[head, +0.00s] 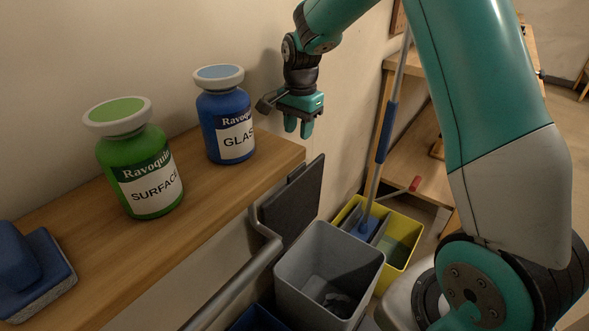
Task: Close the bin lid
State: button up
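A grey bin (328,270) stands on the floor below the wooden shelf, at lower middle right. Its top is open and something dark and crumpled lies inside. A dark grey lid (293,203) stands raised, nearly upright, behind the bin's left rear side, close to the shelf's end. My gripper (299,129) is above the lid, near the wall, pointing down. Its two teal fingers show a small gap between them and nothing is held. It does not appear to touch the lid.
A wooden shelf (240,185) holds a green bottle (140,160), a blue bottle (225,115) and a blue sponge block (32,270). A yellow mop bucket (400,240) with a mop (388,130) stands behind the bin. A metal rail (235,285) runs beside the shelf.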

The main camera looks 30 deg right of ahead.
aim_at(297, 169)
notch_tip(297, 169, down, 13)
jog(key=shift+w+a+f+b, duration=0.1)
jog(key=shift+w+b, duration=0.05)
jog(key=shift+b, duration=0.45)
grip_shut()
